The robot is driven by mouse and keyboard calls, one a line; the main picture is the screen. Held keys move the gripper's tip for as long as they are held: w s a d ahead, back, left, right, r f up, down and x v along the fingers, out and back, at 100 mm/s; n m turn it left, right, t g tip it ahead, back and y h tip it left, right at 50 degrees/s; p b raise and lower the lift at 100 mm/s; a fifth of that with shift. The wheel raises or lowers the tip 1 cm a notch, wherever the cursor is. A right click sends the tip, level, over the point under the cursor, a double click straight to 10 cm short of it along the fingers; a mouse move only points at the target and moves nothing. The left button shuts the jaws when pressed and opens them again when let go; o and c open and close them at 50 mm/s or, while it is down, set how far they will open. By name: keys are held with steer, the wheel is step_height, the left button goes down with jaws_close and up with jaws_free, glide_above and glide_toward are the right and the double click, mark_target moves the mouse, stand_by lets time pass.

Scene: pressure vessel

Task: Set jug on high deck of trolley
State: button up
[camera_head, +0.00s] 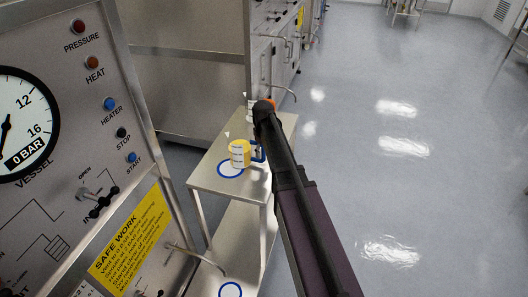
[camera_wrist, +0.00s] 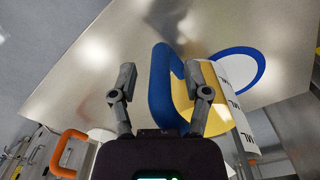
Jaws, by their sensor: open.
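The yellow jug (camera_head: 240,155) with a white label and a blue handle stands on the high deck of the trolley (camera_head: 208,177), at a blue ring (camera_head: 230,174). In the wrist view, the blue handle (camera_wrist: 160,88) lies between the spread fingers of my gripper (camera_wrist: 164,92). The gripper is open. Its right finger overlaps the yellow body in the picture; I cannot tell whether it touches. In the head view, my arm hides most of the gripper.
A white vessel (camera_head: 251,110) stands farther back on the deck; an orange handle (camera_wrist: 68,152) shows in the wrist view. The lower deck (camera_head: 238,255) bears another blue ring (camera_head: 230,290). A control panel (camera_head: 60,130) stands left. The floor (camera_head: 400,180) at right is clear.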

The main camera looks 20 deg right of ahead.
steer(key=shift+r+p, duration=5.75)
steer(key=shift+r, duration=0.15)
steer(key=s+a+m, duration=0.2)
steer(key=s+a, duration=0.1)
steer(key=s, duration=0.8)
steer(key=s+a+m, duration=0.2)
steer(key=s+a, duration=0.2)
steer(key=s, duration=0.7)
steer(key=shift+s+a+m, duration=0.25)
steer(key=shift+s+m, duration=0.05)
steer(key=shift+s, duration=0.1)
